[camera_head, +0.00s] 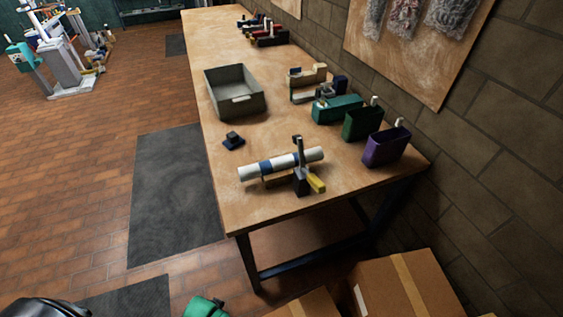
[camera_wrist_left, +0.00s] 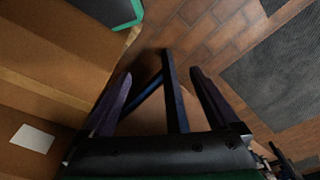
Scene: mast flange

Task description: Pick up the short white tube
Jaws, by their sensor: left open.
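A white tube (camera_head: 256,168) with dark blue bands lies across a low wooden support near the front end of the workbench in the head view. A grey upright post (camera_head: 301,170) with a yellow part stands at its near side and hides some of it. I cannot tell whether this is the short white tube. Small pale upright pieces also stick up at the bins on the right. My left gripper (camera_wrist_left: 161,76) is open and empty in the left wrist view, above the floor, with a dark table leg beyond its fingers. My right gripper is not in view.
The workbench (camera_head: 215,185) holds a grey tray (camera_head: 236,105), a small dark block (camera_head: 233,141), and a teal bin (camera_head: 337,108), a green bin (camera_head: 362,123) and a purple bin (camera_head: 385,147) along the wall. Cardboard boxes (camera_head: 405,287) stand at the bench's near end.

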